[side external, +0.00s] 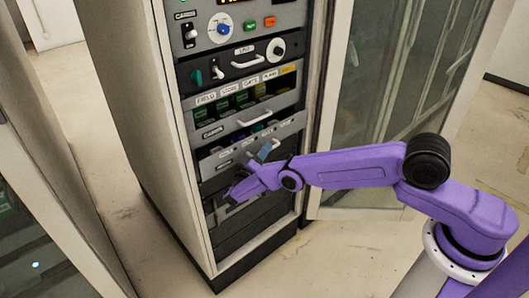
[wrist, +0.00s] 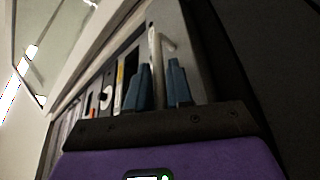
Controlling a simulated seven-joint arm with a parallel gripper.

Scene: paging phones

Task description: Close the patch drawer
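The rack (side external: 180,150) holds several stacked panels and drawers. The lower labelled drawer (side external: 222,163), with a pale handle (side external: 275,149), seems to stand somewhat out; its label is too small to read, so I cannot confirm that it is the patch drawer. My gripper (side external: 264,151) has its blue fingers up at this handle, in front of the drawer. In the wrist view, the two blue fingers (wrist: 161,84) stand apart, with a pale handle (wrist: 154,45) showing between and beyond them. I cannot tell whether they touch it. My wrist hides part of the rack below.
Above is another drawer with a white handle (side external: 255,121) and green parts behind it. Higher up are a panel with knobs (side external: 277,48) and a blue dial (side external: 223,29). A glass door (side external: 385,95) stands open at the right. Another cabinet (side external: 35,225) is at the left.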

